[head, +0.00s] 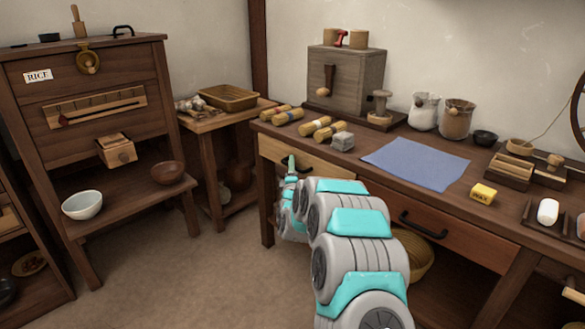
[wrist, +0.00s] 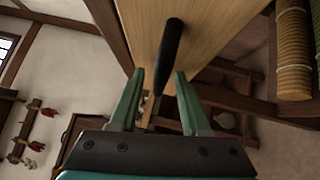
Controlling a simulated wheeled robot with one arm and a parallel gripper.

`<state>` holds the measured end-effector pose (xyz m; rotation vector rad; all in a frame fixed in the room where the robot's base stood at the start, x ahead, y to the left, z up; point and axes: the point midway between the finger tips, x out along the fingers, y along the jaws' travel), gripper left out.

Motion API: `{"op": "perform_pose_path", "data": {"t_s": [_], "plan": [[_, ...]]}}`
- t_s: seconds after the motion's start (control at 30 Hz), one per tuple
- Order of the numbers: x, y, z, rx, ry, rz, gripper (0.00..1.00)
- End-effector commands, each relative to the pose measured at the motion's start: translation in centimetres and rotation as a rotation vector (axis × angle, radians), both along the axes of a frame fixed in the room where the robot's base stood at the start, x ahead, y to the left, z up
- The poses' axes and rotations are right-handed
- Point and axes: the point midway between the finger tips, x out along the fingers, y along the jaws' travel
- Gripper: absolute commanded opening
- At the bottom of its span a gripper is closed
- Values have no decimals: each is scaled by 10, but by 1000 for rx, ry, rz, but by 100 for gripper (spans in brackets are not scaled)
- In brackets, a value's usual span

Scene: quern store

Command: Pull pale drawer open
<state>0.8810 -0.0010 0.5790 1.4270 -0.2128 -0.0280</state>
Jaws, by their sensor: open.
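The pale drawer (head: 272,150) is at the left end of the long workbench, under its top. Its front looks about flush with the bench in the head view. My arm hides part of it there. In the wrist view the pale drawer front (wrist: 208,25) fills the upper middle, with its dark bar handle (wrist: 170,50) standing out from it. My gripper (wrist: 158,98) is open, and the near end of the handle shows between its two green fingers. I cannot tell whether either finger touches the handle. In the head view my gripper (head: 291,163) is just before the drawer front.
A darker drawer (head: 440,230) with a black handle sits to the right in the same workbench (head: 440,195). A blue cloth (head: 415,162) and several rolls (head: 323,128) lie on top. A side table (head: 215,120) stands left of the bench. The floor (head: 190,260) before it is clear.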

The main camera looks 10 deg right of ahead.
Motion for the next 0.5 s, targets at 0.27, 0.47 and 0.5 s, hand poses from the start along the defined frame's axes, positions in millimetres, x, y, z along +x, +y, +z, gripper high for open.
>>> {"op": "perform_pose_path", "data": {"t_s": [0.27,0.47,0.5], "plan": [[0,0,0,0,-1,0,34],[0,0,0,0,-1,0,11],[0,0,0,0,-1,0,7]]}}
